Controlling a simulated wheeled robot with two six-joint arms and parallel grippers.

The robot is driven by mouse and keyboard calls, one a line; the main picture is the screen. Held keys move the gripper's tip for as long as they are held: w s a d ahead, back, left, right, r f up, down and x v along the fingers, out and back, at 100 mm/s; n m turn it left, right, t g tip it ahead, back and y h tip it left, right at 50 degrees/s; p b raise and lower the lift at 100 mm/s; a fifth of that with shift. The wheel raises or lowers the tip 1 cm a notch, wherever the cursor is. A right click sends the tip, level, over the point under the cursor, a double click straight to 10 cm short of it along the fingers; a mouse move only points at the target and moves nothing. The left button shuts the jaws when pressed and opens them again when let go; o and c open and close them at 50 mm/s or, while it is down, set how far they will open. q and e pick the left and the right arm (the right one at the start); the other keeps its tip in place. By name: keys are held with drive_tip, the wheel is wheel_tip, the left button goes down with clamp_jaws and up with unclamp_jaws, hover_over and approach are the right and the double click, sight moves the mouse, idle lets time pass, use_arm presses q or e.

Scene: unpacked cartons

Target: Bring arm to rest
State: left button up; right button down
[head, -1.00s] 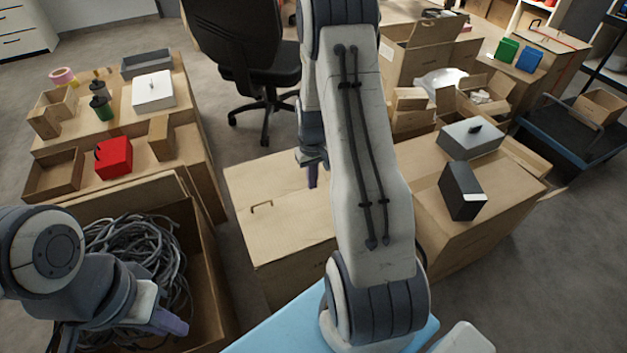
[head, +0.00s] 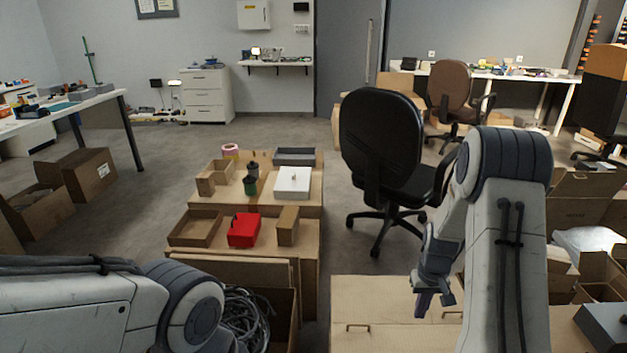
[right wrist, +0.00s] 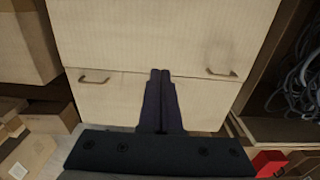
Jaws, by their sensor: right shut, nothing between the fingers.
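My right gripper (head: 434,298) hangs above a large closed carton in the middle right of the head view. In the right wrist view its two dark fingers (right wrist: 160,78) are together with nothing between them. Behind them is the carton (right wrist: 200,35), with staple-like metal clips near its lower edge. My left arm comes in from the lower left of the head view. Its gripper is outside the frame or hidden.
An open carton (head: 285,310) holding grey cables (head: 245,318) stands beside my left arm. Cartons behind bear a red box (head: 243,230), a white box (head: 292,182) and a grey tray (head: 296,156). A black office chair (head: 380,140) stands behind the right gripper.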

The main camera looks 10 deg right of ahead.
drive_tip(key=s+a+r+n, duration=0.2)
drive_tip(key=a+r, duration=0.4)
drive_tip(key=a, duration=0.5)
drive_tip(key=s+a+r+n, duration=0.2)
drive_tip(key=a+r+n, duration=0.1)
drive_tip(key=a+r, duration=0.55)
drive_tip(key=s+a+r+n+y, duration=0.1)
drive_tip(key=s+a+r+n, duration=0.1)
drive_tip(key=s+a, duration=0.55)
drive_tip(key=s+a+r+n, duration=0.25)
drive_tip(key=s+a, duration=0.25)
drive_tip(key=s, duration=0.5)
wheel_tip(320, 180, up, 24)
drive_tip(key=p, duration=2.3)
drive_tip(key=shift+s+d+f+p, duration=0.15)
drive_tip(key=shift+s+f+p, duration=0.05)
drive_tip(key=shift+s+p, duration=0.2)
